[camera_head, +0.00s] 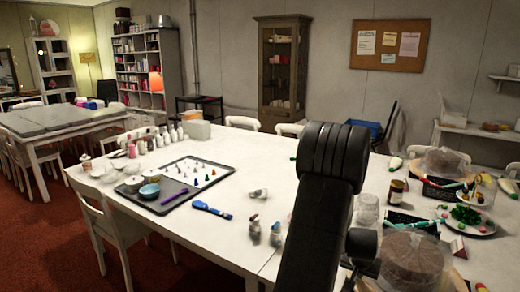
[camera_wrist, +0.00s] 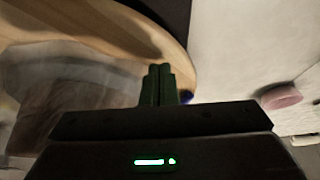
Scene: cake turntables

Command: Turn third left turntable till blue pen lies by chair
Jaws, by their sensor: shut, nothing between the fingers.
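My gripper (camera_wrist: 158,72) shows in the wrist view, with its two dark green fingers together and nothing between them. The fingertips are over or against a round wooden turntable (camera_wrist: 178,50), near its curved rim; I cannot tell whether they touch. A translucent, blurred shape (camera_wrist: 80,85) covers much of the turntable's left part. A small blue thing (camera_wrist: 187,97) peeks out just right of the fingers; I cannot tell if it is the blue pen. In the head view my dark arm hides part of the table, and my gripper is not visible. A white chair (camera_head: 100,222) stands at the table's left side.
The white table (camera_head: 240,240) carries a dark tray (camera_head: 160,205), a blue-handled tool (camera_head: 211,209) and small bottles. Domed brown cakes (camera_head: 412,262) and clutter crowd its right side. A pink round thing (camera_wrist: 282,97) lies right of the turntable. Bare tabletop lies left of my arm.

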